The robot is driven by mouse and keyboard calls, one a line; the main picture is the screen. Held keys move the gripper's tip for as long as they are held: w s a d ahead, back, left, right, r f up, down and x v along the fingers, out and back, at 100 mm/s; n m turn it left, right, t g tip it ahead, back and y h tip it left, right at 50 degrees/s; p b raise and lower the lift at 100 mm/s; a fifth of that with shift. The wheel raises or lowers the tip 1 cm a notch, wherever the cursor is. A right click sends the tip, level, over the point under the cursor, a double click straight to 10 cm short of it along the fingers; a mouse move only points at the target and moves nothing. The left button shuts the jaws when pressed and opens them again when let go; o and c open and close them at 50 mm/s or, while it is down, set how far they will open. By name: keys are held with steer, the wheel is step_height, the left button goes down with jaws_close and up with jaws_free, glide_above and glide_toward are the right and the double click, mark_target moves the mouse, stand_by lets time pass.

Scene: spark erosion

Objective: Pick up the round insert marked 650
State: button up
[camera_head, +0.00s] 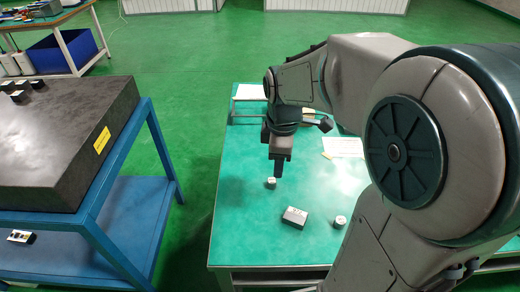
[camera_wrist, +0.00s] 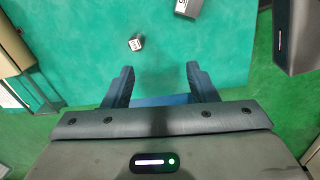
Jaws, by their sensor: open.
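Two small round inserts stand on the green table top (camera_head: 238,215). One round insert (camera_head: 271,183) is just below and beside my gripper (camera_head: 279,172); the other round insert (camera_head: 340,221) is nearer the front right. I cannot read a 650 on either. In the wrist view, a small round insert (camera_wrist: 136,42) with a pale top and dark side lies beyond the fingertips, left of centre. There my gripper (camera_wrist: 160,75) is open, with nothing between its fingers.
A grey rectangular block (camera_head: 294,216) lies between the inserts; a marked block shows in the wrist view (camera_wrist: 188,7). Papers (camera_head: 343,147) lie at the back of the table. A blue stand (camera_head: 120,175) with a dark slab (camera_head: 60,135) is left, across a floor gap.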

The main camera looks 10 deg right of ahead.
steer(key=w+f+n, duration=0.2)
steer(key=w+n, duration=0.3)
steer(key=n, duration=0.2)
steer(key=n+g, duration=0.1)
glide_above(272, 180)
steer(key=f, duration=0.8)
steer(key=shift+s+a+f, duration=0.25)
steer(key=shift+s+a, duration=0.05)
steer(key=shift+a, duration=0.05)
steer(key=shift+w+d+f+p, duration=0.15)
steer(key=shift+f+p, duration=0.05)
steer(key=shift+f, duration=1.2)
steer(key=shift+w+d+f+p, duration=0.1)
steer(key=shift+d+f+p, duration=0.1)
steer(key=shift+f, duration=1.2)
steer(key=shift+c, duration=0.2)
jaws_close()
steer(key=shift+r, duration=0.1)
